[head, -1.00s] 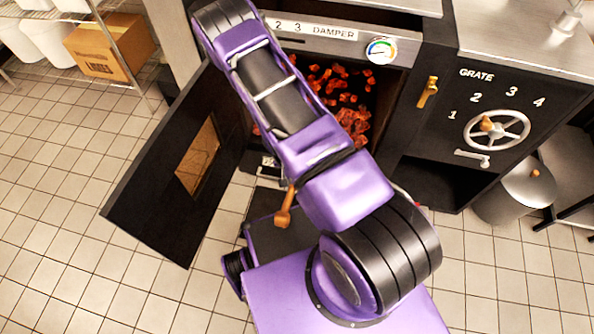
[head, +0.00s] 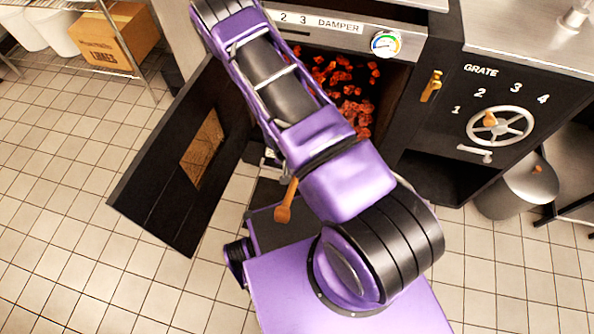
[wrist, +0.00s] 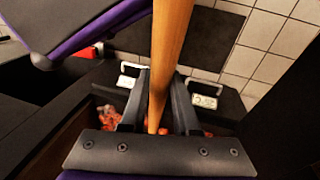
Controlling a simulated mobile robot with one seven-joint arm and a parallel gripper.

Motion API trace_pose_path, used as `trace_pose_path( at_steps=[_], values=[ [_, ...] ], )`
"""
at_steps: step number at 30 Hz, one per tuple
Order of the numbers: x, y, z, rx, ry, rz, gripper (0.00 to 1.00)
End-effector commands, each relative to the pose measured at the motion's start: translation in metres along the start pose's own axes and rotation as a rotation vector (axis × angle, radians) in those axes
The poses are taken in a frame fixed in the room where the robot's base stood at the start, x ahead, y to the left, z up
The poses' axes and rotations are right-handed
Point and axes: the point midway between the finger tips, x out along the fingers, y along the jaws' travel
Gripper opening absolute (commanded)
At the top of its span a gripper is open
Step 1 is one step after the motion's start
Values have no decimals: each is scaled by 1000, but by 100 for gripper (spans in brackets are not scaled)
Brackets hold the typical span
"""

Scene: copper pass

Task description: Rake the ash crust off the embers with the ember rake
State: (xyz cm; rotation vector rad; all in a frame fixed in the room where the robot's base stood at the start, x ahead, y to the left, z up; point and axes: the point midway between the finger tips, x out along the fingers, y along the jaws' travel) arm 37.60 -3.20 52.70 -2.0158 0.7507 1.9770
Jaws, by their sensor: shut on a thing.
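My gripper (wrist: 157,100) is shut on the wooden handle of the ember rake (wrist: 170,45) in the wrist view. The handle runs between the two dark fingers. The rake's handle end also shows below my arm in the head view (head: 286,203). Its head is hidden in both views. Glowing red embers (head: 350,90) lie scattered in the open firebox, partly behind my arm, with dark gaps between them. A few embers (wrist: 112,110) show beside the fingers in the wrist view. I cannot make out a distinct ash crust.
The firebox door (head: 165,185) stands open on the left. A damper gauge (head: 385,43) is above the opening. A grate wheel (head: 501,126) and a lidded metal bin (head: 515,192) are on the right. Tiled floor (head: 75,170) is clear on the left.

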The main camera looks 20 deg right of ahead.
Motion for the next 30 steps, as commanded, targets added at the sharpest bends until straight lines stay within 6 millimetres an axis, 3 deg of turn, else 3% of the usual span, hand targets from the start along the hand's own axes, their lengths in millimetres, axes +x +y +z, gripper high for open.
trace_pose_path(
  at_steps=[6,17,30],
  values=[
    [-15,2,-6,3,9,-4,0],
    [-16,1,-5,3,13,-6,0],
    [-31,0,45,0,9,-4,0]
  ],
)
